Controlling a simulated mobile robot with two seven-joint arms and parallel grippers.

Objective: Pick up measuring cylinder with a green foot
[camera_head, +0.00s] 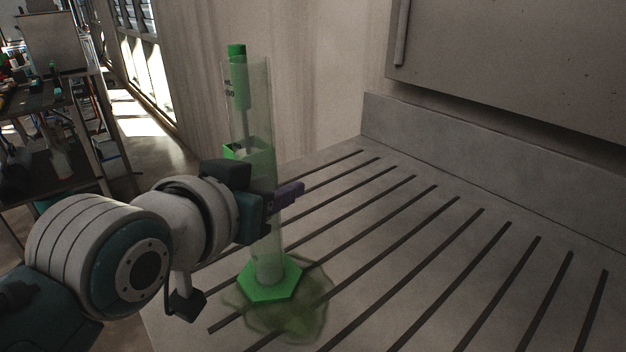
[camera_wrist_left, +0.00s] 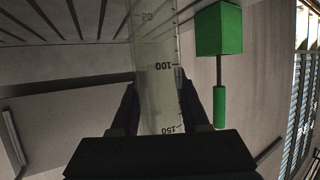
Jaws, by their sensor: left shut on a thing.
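The measuring cylinder (camera_head: 262,110) is clear, with dark markings and a six-sided green foot (camera_head: 268,284). It stands nearly upright at the left part of the slotted grey surface (camera_head: 440,260). My left gripper (camera_head: 268,196) is shut around the cylinder's body at about mid-height. In the left wrist view the cylinder (camera_wrist_left: 155,45), marked 50, 100 and 150, runs between the two fingers of the gripper (camera_wrist_left: 158,100). I cannot tell whether the foot touches the surface. My right gripper is not in view.
A thing with a green block (camera_wrist_left: 219,31), thin rod and green handle is close behind the cylinder; in the head view its handle (camera_head: 237,52) shows partly through the glass. A low ledge (camera_head: 480,150) borders the back. A cluttered shelf (camera_head: 50,110) stands far left. The surface to the right is clear.

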